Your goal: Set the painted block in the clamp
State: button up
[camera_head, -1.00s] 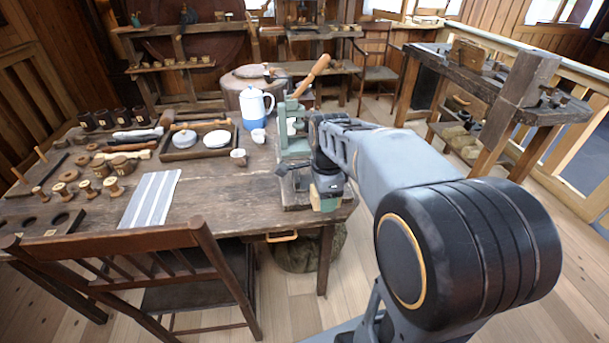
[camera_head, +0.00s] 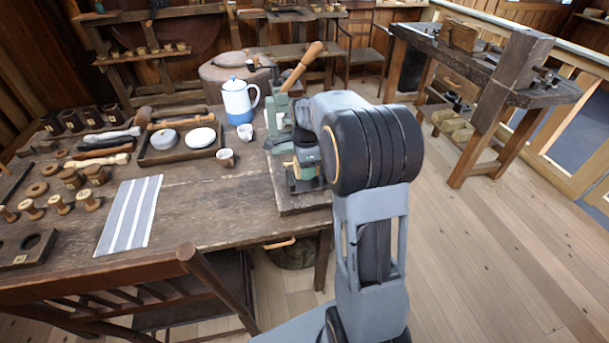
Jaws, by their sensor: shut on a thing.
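The clamp (camera_head: 277,118) is a sage-green press with a long wooden lever (camera_head: 301,67). It stands on a wooden board at the right end of the workbench. My gripper (camera_head: 304,150) is at the clamp's front, partly hidden by my arm. It is shut on the painted block (camera_head: 306,157), of which a small green part shows. The block is over the clamp's lower part, close to it; I cannot tell whether it touches or is seated.
On the bench (camera_head: 205,205) are a striped cloth (camera_head: 130,215), a blue-and-white jug (camera_head: 238,100), cups, a tray with two pale lids (camera_head: 143,160) and several spools. A chair (camera_head: 150,285) stands in front. The floor at right is clear.

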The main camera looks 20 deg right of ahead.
aim_at(305, 182)
jog(key=shift+w+d+f, duration=0.3)
jog(key=shift+w+f, duration=0.4)
jog(key=shift+f, duration=0.25)
jog(key=shift+w+d+f, duration=0.3)
jog(key=shift+w+f, duration=0.4)
jog(key=shift+f, duration=0.2)
jog(key=shift+w+f, duration=0.1)
jog(key=shift+f, duration=1.5)
jog(key=shift+f, duration=0.2)
jog(key=o, duration=1)
jog(key=shift+o, duration=0.2)
